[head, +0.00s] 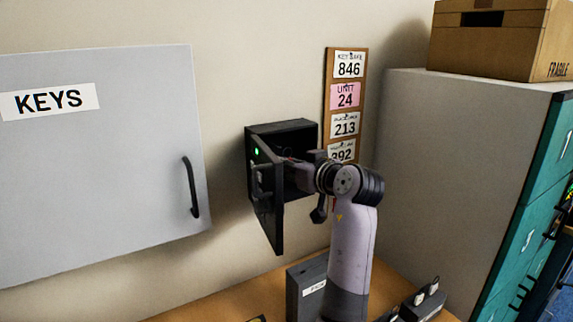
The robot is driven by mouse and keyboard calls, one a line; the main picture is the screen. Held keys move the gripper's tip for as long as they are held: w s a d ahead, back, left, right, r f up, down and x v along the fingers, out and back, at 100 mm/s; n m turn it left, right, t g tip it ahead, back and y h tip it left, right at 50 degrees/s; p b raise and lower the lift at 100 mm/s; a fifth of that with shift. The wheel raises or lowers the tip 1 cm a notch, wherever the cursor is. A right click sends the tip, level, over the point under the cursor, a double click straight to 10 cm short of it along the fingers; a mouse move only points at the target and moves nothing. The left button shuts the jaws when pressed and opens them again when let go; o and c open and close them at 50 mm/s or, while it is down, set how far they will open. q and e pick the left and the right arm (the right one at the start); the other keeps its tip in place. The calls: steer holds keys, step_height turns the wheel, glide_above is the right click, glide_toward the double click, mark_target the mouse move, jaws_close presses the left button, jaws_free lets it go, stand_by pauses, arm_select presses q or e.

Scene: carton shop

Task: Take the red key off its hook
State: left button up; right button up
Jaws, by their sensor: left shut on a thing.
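A small black key safe (284,128) is fixed to the wall, with its door (267,190) swung open toward me and a green light on the door. My left gripper (294,164) reaches into the safe from the right, with its fingertips inside the opening. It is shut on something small. A trace of red at the fingertips looks like the red key (287,158), mostly hidden by the gripper and shadow. The hook cannot be made out. My right gripper is not in view.
A grey cabinet marked KEYS (100,170) hangs at left. A brown board with number cards (348,65) is right of the safe. A grey cabinet with teal drawers (450,170) stands at right, a carton (490,45) on top. A dark box (305,290) sits on the wooden counter (215,306).

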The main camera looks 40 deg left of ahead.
arm_select(q)
steer(key=shift+f+b+v, duration=0.15)
steer(key=shift+f+v, duration=0.05)
steer(key=shift+v, duration=0.85)
steer(key=shift+f+b+v, duration=0.15)
steer(key=shift+f+v, duration=0.05)
steer(key=shift+v, duration=0.8)
